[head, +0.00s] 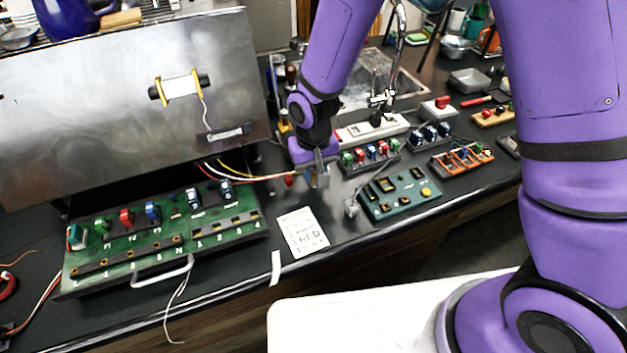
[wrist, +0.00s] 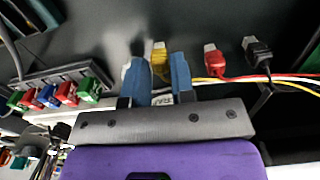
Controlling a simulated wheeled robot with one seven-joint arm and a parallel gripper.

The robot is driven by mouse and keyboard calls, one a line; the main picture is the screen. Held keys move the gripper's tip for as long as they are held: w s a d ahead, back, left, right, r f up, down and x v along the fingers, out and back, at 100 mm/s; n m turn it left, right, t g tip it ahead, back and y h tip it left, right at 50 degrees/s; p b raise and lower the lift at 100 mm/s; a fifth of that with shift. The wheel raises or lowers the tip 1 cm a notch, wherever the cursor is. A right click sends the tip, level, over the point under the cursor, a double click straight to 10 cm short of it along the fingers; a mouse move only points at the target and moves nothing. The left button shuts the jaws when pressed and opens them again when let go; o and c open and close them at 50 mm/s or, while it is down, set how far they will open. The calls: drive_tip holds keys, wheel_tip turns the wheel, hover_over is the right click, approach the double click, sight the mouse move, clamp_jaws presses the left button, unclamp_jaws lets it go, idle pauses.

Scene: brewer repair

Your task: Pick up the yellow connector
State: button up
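The yellow connector (wrist: 160,62) lies on the dark counter in the wrist view, with a pale tip and a yellow wire running off to the right. My gripper (wrist: 160,72) has its two blue fingers on either side of it. The fingers are apart, and I cannot tell whether they touch the connector. In the head view my gripper (head: 315,180) is low over the counter, right of the green board, and hides the yellow connector.
A red connector (wrist: 213,62) and a black connector (wrist: 257,55) lie to the right of the yellow one, with wires. A rack of coloured clips (wrist: 62,94) is at left. The green board (head: 165,235), a teal panel (head: 398,193) and a paper note (head: 302,232) surround my gripper.

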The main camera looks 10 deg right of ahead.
drive_tip(key=shift+f, duration=1)
clamp_jaws()
